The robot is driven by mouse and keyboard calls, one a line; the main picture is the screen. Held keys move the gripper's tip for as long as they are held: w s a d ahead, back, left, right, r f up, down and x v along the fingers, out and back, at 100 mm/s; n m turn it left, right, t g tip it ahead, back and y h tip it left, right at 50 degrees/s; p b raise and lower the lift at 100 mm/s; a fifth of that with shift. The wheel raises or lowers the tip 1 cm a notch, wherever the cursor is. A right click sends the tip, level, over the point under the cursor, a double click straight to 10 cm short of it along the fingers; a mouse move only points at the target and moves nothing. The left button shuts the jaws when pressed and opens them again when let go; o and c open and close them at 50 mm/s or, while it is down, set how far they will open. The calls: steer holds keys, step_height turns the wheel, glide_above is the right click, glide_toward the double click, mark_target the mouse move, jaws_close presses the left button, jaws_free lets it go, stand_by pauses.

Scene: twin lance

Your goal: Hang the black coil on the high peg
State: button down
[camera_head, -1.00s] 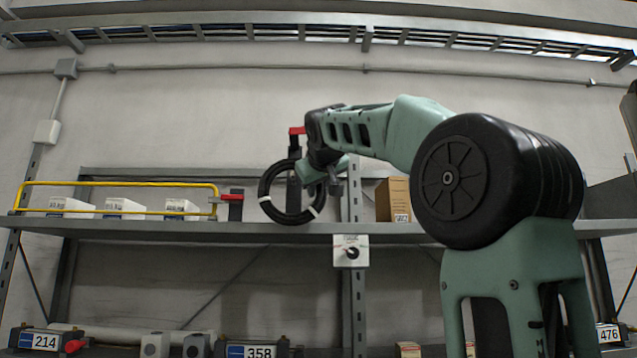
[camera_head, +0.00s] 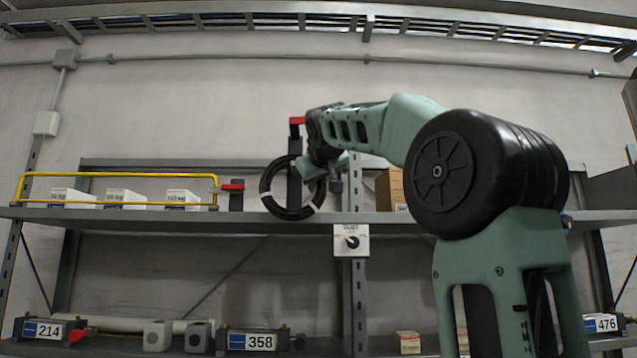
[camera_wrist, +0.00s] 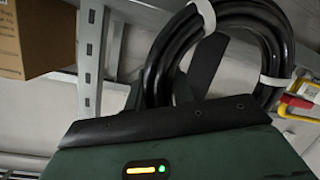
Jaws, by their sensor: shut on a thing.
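The black coil (camera_head: 267,203), a ring of cable with white bands, hangs upright at shelf height. My gripper (camera_head: 320,178) is shut on its right side. The high peg (camera_head: 297,121) has a red tip on a tall black post, directly behind or inside the ring as seen from the head. I cannot tell whether the coil is around the peg or in front of it. A lower red-tipped peg (camera_head: 233,187) stands to the left.
A yellow rail (camera_head: 120,175) fronts several white boxes (camera_head: 125,196) on the shelf (camera_head: 200,215). A cardboard box (camera_head: 391,189) stands right of the metal upright (camera_head: 354,280). Wall above the peg is clear.

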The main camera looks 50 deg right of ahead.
steer(key=c, duration=1.1)
jaws_free()
